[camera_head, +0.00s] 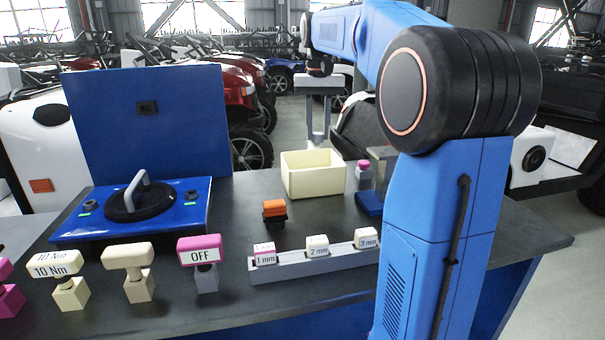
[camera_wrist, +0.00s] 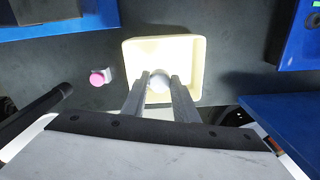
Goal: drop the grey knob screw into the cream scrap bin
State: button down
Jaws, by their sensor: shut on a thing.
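The cream scrap bin (camera_head: 312,174) is an open box on the dark bench, right of the middle in the head view. In the wrist view the bin (camera_wrist: 197,48) lies under my gripper. My gripper (camera_head: 318,140) points down above the bin in the head view. In the wrist view its two fingers (camera_wrist: 159,84) are shut on the grey knob screw (camera_wrist: 159,81), whose round top shows between the fingertips. The screw appears over the bin's opening, toward its near side.
A pink-capped bottle (camera_head: 364,176) stands right of the bin. An orange-topped black block (camera_head: 274,212) stands in front of it. A grey rail (camera_head: 315,261) with labelled blocks lies nearer. A blue plate with a black ring and handle (camera_head: 140,203) is at left.

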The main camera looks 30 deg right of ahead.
aim_at(317, 147)
jog(key=shift+w+f, duration=0.15)
jog(key=shift+f, duration=2.8)
jog(key=c, duration=1.3)
grip_release()
jog(key=shift+c, duration=0.2)
jog(key=shift+r, duration=0.1)
notch_tip(317, 147, up, 17)
jog(key=shift+s+r, duration=0.1)
jog(key=shift+s, duration=0.1)
